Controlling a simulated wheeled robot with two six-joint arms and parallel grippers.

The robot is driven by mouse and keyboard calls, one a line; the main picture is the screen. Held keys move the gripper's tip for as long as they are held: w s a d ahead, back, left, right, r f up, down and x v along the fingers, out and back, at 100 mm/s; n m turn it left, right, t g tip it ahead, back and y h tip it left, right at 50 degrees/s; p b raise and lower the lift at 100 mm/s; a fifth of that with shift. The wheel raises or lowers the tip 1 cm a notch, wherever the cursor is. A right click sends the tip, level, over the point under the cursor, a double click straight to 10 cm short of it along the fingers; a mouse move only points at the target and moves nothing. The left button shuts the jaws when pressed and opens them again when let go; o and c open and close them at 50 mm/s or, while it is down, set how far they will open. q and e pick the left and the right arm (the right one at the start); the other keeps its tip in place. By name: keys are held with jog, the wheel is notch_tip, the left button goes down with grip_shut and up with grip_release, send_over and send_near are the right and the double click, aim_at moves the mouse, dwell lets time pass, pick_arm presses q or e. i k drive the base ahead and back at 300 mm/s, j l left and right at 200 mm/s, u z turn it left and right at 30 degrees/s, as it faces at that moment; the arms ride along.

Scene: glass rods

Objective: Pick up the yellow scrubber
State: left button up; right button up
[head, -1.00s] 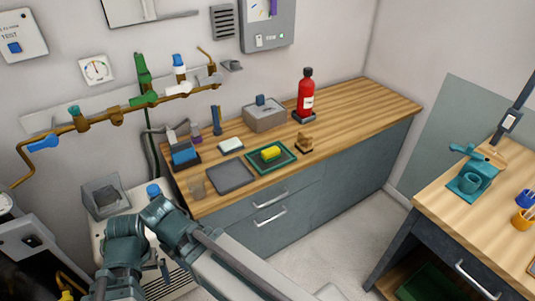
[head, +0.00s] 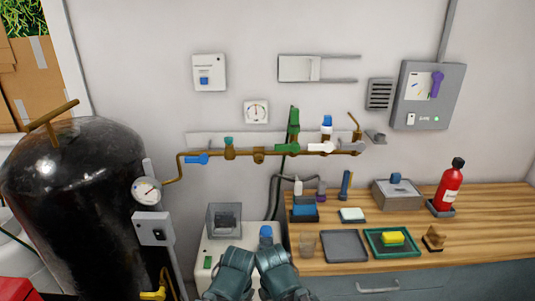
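The yellow scrubber (head: 394,238) lies in a green tray (head: 375,252) on the wooden counter, at the lower right of the head view. Nothing touches it from above. Two teal links of my arms show at the bottom centre, left of the counter. The fingers of both grippers are out of view, so their state does not show.
A red extinguisher (head: 448,188) stands behind. A black tank (head: 80,215) fills the left.

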aim_at(396, 239)
jog(key=i+l+z, duration=0.2)
jog(key=l, duration=0.35)
jog(key=i+l+z, duration=0.25)
jog(key=l, duration=0.2)
jog(key=i+l+z, duration=0.2)
jog(key=i+l, duration=0.15)
jog(key=l, duration=0.1)
